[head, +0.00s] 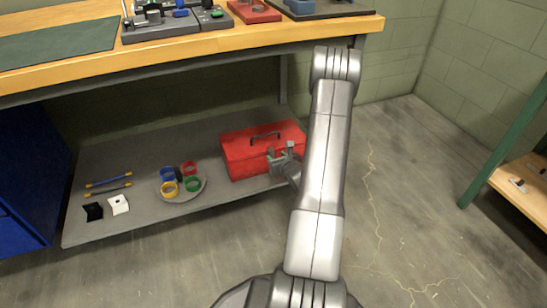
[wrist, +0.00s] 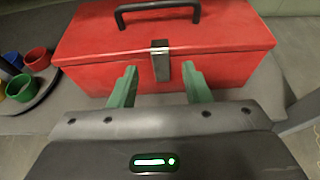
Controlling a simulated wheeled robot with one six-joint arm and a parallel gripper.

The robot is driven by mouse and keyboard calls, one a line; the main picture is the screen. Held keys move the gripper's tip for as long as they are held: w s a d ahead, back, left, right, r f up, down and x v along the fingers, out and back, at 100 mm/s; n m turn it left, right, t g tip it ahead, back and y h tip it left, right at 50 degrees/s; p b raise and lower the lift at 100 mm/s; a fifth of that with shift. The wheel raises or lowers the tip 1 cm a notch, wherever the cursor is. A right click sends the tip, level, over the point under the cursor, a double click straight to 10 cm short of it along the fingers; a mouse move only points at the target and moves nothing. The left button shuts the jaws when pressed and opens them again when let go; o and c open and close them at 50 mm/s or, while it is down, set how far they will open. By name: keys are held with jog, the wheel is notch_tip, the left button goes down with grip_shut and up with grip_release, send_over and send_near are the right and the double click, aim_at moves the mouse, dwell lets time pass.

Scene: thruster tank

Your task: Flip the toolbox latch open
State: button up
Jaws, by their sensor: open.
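The red toolbox (head: 240,151) stands on the low grey shelf under the workbench, its lid closed and a black handle on top. In the wrist view the toolbox (wrist: 215,35) fills the upper middle. Its latch (wrist: 160,62), a dark upright strip with a lighter top edge, is on the front face and looks closed. My gripper (wrist: 158,83) is open, with its two green fingers either side of the latch and in front of it. I cannot tell whether they touch the box. In the head view my gripper (head: 282,158) is at the toolbox's front, and the latch is hidden.
A round tray (head: 203,192) with several coloured rings lies left of the toolbox. Further left on the shelf (head: 150,220) are two rods (head: 108,181), a black piece (head: 92,211) and a white piece (head: 118,204). The workbench top (head: 300,33) overhangs the shelf.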

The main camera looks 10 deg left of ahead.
aim_at(272, 152)
jog(key=shift+b+x, duration=0.45)
jog(key=shift+x, duration=1.75)
jog(key=shift+c, duration=0.2)
grip_shut()
